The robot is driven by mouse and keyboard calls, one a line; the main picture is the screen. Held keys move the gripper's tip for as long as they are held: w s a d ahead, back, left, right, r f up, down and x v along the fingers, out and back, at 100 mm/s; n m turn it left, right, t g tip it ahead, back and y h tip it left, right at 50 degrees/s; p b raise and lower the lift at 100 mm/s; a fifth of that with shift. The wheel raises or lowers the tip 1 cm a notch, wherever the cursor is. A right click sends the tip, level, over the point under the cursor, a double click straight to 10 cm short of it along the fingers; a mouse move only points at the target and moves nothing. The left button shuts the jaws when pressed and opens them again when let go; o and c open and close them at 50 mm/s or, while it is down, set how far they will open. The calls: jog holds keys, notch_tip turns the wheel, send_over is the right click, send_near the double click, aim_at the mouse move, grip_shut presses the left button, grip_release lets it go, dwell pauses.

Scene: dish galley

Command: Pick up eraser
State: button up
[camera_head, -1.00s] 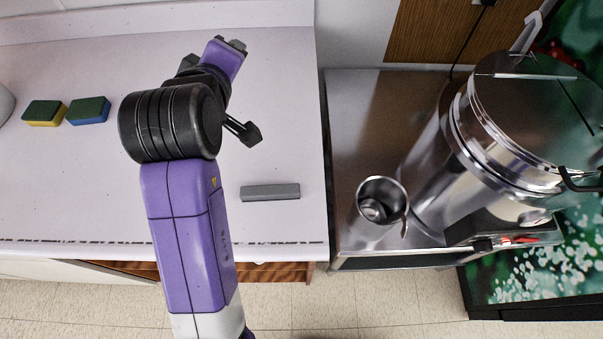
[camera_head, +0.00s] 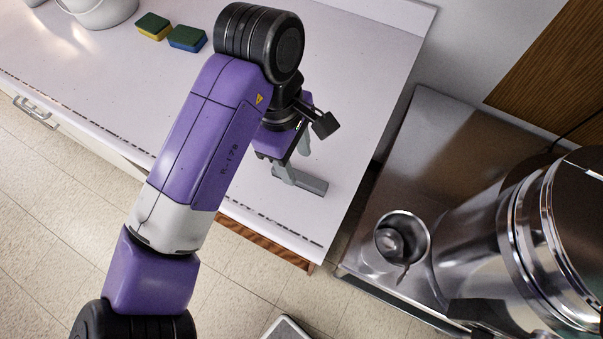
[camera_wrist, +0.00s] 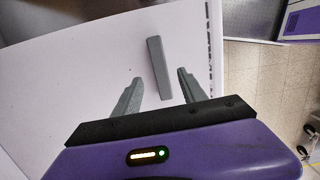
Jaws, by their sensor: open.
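The eraser is a grey rectangular bar (camera_head: 307,182) lying on the white counter near its front right corner. In the wrist view the eraser (camera_wrist: 158,67) lies lengthwise ahead of my gripper, its near end between the two fingertips. My gripper (camera_wrist: 158,84) is open, with a clear gap on each side of the eraser. In the head view my gripper (camera_head: 290,160) is above the counter close to the eraser, and one finger hides part of the eraser's left end. Its exact height above the counter is hard to tell.
Two sponges, one with a yellow base (camera_head: 153,26) and one with a blue base (camera_head: 187,38), lie at the back left beside a white pot (camera_head: 100,10). A steel side table (camera_head: 440,140) to the right holds a metal cup (camera_head: 402,238) and a large steel urn (camera_head: 545,240).

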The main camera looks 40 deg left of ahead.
aim_at(299, 176)
jog(key=shift+d+f+p, duration=0.2)
jog(key=shift+f, duration=1.15)
jog(key=shift+d+f+p, duration=0.15)
jog(key=shift+f+p, duration=0.05)
jog(key=shift+f, duration=1.1)
grip_shut()
